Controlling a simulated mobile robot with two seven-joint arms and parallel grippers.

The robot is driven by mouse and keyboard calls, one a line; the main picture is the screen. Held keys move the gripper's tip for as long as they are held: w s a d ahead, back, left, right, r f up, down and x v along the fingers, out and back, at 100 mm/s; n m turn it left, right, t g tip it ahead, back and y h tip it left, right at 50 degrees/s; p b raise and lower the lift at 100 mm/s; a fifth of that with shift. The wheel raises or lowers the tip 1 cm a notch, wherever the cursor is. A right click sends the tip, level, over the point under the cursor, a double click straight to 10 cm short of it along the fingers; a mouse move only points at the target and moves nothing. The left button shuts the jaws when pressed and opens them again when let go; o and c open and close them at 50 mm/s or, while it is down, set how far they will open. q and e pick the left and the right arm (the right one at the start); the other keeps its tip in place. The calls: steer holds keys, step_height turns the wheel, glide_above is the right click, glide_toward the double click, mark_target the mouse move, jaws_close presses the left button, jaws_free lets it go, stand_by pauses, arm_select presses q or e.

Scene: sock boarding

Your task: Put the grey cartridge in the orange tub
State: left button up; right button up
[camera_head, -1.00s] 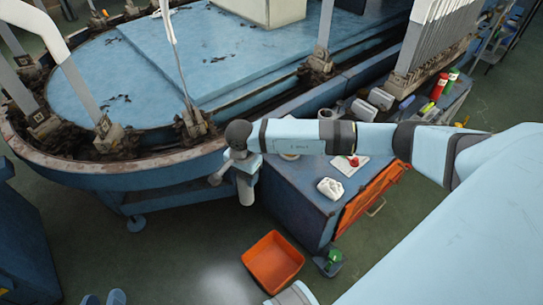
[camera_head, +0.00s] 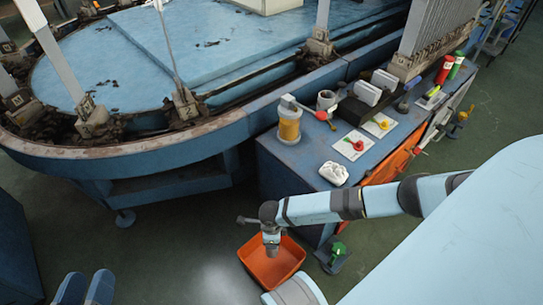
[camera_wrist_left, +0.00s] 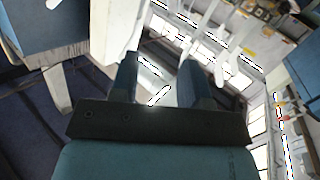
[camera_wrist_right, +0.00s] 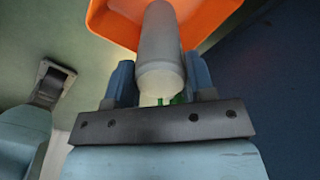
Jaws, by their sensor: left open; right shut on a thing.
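The grey cartridge (camera_wrist_right: 160,48) is a pale grey cylinder between the two fingers of my right gripper (camera_head: 272,242), which is shut on it. In the head view the right gripper points down above the orange tub (camera_head: 287,262). The open tub stands on the floor beside the blue cabinet and also fills the top of the right wrist view (camera_wrist_right: 215,18). The cartridge overlaps the tub there; its height above the tub is hard to tell. My left gripper (camera_head: 87,276) is open and empty at the bottom left, well away from the tub.
The blue cabinet (camera_head: 290,170) carries a yellow spool (camera_head: 289,126), a white crumpled item (camera_head: 333,173), and red and green bottles (camera_head: 445,70). A green-topped item (camera_head: 337,252) stands on the floor right of the tub. A large blue round machine (camera_head: 190,70) fills the back.

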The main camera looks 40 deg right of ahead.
step_height(320, 180, down, 6)
steer(key=shift+f+b, duration=0.1)
steer(key=shift+b, duration=1.05)
steer(key=shift+f, duration=0.35)
step_height(320, 180, down, 4)
steer(key=shift+r+b, duration=0.2)
steer(key=shift+b, duration=1.05)
steer(key=shift+f, duration=0.3)
steer(key=shift+r, duration=0.15)
arm_select(q)
steer(key=w+a+m+t, duration=0.1)
steer(key=m, duration=0.1)
steer(key=w+m+t+h, duration=0.1)
steer(key=shift+w+a+r+m, duration=0.35)
steer(key=shift+a+r+m, duration=0.05)
arm_select(e)
steer(key=o, duration=1.1)
steer(key=shift+o, duration=0.2)
